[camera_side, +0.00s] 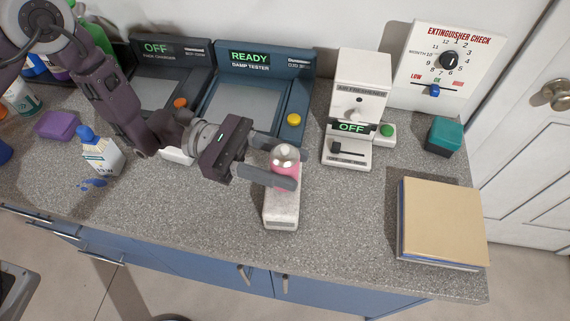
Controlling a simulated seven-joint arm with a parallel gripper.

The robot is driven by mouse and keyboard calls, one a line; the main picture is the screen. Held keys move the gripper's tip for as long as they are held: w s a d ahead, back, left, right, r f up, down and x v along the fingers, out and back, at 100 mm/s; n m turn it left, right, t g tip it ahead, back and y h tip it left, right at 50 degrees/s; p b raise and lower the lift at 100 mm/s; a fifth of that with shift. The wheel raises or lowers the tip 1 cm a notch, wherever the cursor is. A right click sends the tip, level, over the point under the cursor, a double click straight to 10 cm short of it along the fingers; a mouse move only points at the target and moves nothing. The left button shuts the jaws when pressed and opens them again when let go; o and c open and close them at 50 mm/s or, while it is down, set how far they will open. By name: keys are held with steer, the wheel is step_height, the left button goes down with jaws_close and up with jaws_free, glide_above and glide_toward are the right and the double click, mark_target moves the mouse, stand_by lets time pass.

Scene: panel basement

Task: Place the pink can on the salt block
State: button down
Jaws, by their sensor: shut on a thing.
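The pink can (284,171), with a pale rounded top, is between the fingers of my gripper (287,169) near the middle of the counter. My gripper is shut on it, and a finger covers part of its side. The can looks about upright. The salt block (281,211), a pale whitish block, lies on the counter directly below and in front of the can in the picture. The can and finger hide its far end. I cannot tell whether the can touches the block or is just above it.
Behind stand a damp tester (250,95) reading READY and a white device (352,115) reading OFF. A book stack (440,220) and teal box (443,135) are at right. Counter around the block is clear.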

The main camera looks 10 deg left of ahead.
steer(key=shift+f, duration=0.3)
steer(key=c, duration=0.8)
jaws_free()
steer(key=w+a, duration=0.1)
steer(key=a, duration=0.6)
steer(key=shift+a, duration=0.2)
steer(key=shift+w+r, duration=0.1)
